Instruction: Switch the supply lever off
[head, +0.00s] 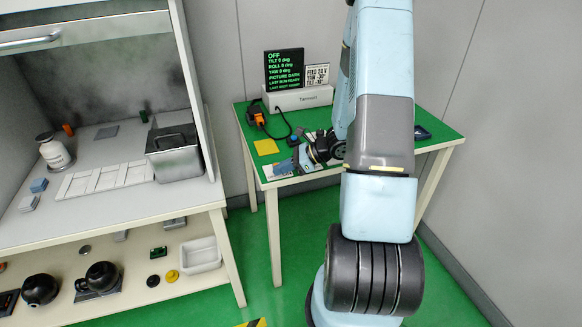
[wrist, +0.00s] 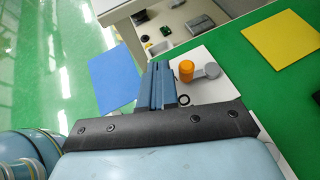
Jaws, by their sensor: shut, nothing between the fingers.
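My gripper (wrist: 158,72) is shut, with nothing between the fingers. It points down over the front left part of the green table, where it also shows in the head view (head: 297,160). Just right of the fingertips in the wrist view is an orange knob with a grey arm (wrist: 207,71) on a white plate; it looks like the supply lever, but I cannot tell its position or whether the fingers touch it. At the table's back, the Tarnwell box (head: 301,97) carries a black screen (head: 284,68) whose top line reads OFF.
A black and orange device (head: 256,115) with a cable and a yellow square (head: 266,147) lie on the green table (head: 437,134). A blue button (head: 292,140) is near my gripper. A workbench (head: 100,222) with a metal bin (head: 175,153) stands at left.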

